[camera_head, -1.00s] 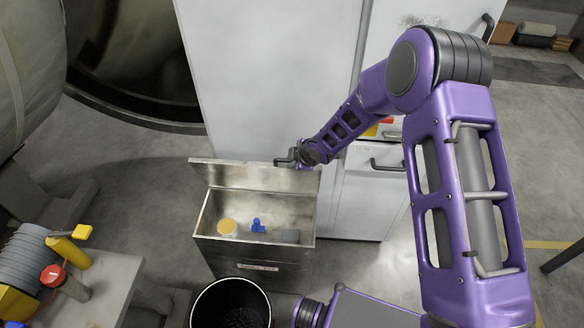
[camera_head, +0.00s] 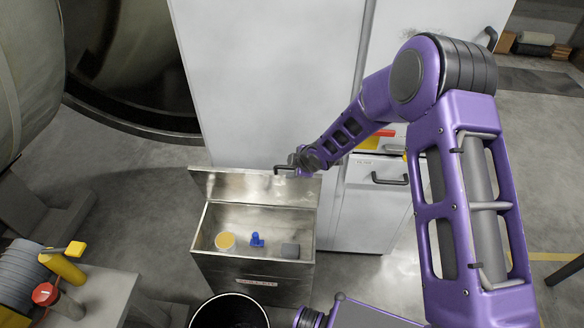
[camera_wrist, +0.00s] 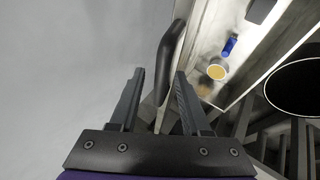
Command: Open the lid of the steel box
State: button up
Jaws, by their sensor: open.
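The steel box (camera_head: 205,262) stands on the floor in front of a tall white cabinet. Its lid (camera_head: 240,187) is raised, standing up at the back edge, so the inside shows. Inside lie a round yellow-topped item (camera_head: 225,240), a small blue item (camera_head: 257,240) and a grey block (camera_head: 290,251). My gripper (camera_head: 284,170) is at the lid's top edge, by a dark handle. In the wrist view my gripper (camera_wrist: 160,85) is open, with the dark handle (camera_wrist: 170,60) between or just beyond its fingers. I cannot tell whether they touch.
The white cabinet (camera_head: 270,80) rises close behind the lid. A dark round bin (camera_head: 230,312) stands in front of the box. A grey table (camera_head: 100,290) with yellow and red fittings is at lower left. Lower drawers (camera_head: 368,205) with a handle stand at right.

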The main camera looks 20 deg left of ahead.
jog(key=p+v, duration=0.2)
jog(key=v, duration=1.5)
jog(key=shift+r, duration=0.2)
jog(key=shift+d, duration=0.1)
